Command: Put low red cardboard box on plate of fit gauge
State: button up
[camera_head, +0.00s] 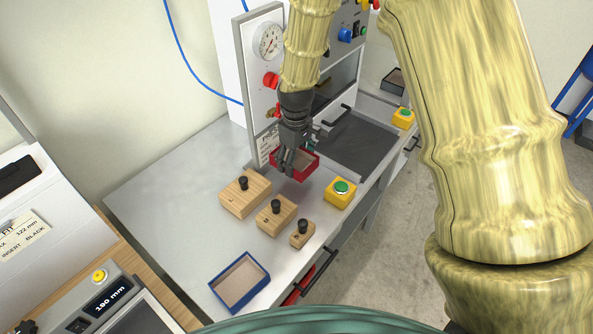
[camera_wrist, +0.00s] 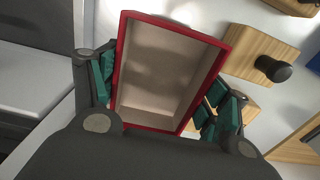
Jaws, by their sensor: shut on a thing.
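The low red cardboard box (camera_head: 306,171) is open at the top with a pale inside. My gripper (camera_head: 291,158) is shut on it, near the front of the grey machine with the dial. In the wrist view the red box (camera_wrist: 165,75) sits between the green finger pads, its open top facing the camera. Whether it touches the steel table is hard to tell. At the left edge stands a white unit with a sign (camera_head: 20,236) reading "FIT" and "122 mm", likely the fit gauge. Its plate is not clearly shown.
Three wooden blocks with black knobs (camera_head: 246,194) stand on the steel table (camera_head: 160,190). A blue open box (camera_head: 240,282) lies nearer the front edge. A yellow button box (camera_head: 341,193) stands beside the blocks. A console reading "150 mm" (camera_head: 108,297) is at lower left.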

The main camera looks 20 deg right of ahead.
aim_at(297, 182)
jog(key=shift+s+d+f+p, duration=0.15)
jog(key=shift+f+p, duration=0.4)
jog(key=shift+f, duration=1.2)
jog(key=shift+s+a+f+p, duration=0.1)
jog(key=shift+f+p, duration=0.4)
jog(key=shift+f, duration=1.2)
jog(key=shift+d, duration=0.1)
jog(key=shift+f, duration=0.15)
jog(key=o, duration=1)
jog(key=shift+r, duration=0.25)
